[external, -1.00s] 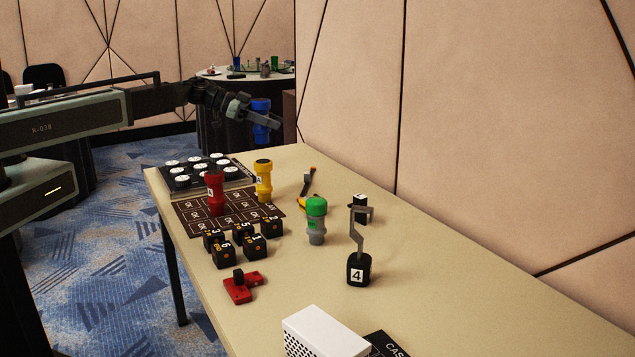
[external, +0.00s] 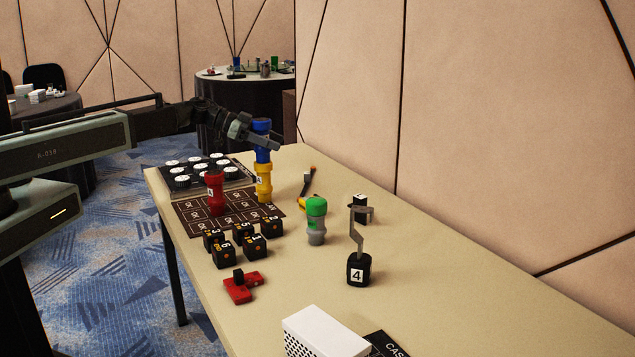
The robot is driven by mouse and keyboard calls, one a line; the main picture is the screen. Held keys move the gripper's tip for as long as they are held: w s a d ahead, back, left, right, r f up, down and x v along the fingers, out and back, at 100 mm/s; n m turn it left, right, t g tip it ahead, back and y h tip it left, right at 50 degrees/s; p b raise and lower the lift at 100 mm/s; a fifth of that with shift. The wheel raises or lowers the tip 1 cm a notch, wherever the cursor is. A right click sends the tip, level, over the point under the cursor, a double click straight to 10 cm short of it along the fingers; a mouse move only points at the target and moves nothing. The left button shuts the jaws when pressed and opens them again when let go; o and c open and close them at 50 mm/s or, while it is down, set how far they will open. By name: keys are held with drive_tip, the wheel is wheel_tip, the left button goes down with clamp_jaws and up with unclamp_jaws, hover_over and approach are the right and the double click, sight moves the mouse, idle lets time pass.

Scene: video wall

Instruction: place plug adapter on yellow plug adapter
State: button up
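The blue plug adapter (external: 262,126) is upright, directly above the yellow plug adapter (external: 264,184). Its lower end meets the yellow one's top, with no gap visible. The yellow plug adapter stands upright at the edge of a dark numbered mat. My gripper (external: 264,141) reaches in from the left, its fingers around the middle of the blue adapter, and looks shut on it. The far finger is partly hidden. A red plug adapter (external: 216,194) stands on the mat to the left. A green and grey plug adapter (external: 316,222) stands to the right.
Several black numbered cubes (external: 226,254) and a red part (external: 241,287) lie in front. A black block marked 4 with a metal hook (external: 358,269) stands right. A tray of white discs (external: 183,181) lies behind the mat. A white box (external: 325,333) is near. The table's right side is clear.

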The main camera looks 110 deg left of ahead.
drive_tip(key=shift+s+r+p, duration=0.1)
drive_tip(key=shift+r+p, duration=0.25)
drive_tip(key=p+v, duration=0.4)
drive_tip(key=v, duration=0.7)
drive_tip(key=shift+s+d, duration=0.15)
drive_tip(key=shift+s, duration=0.25)
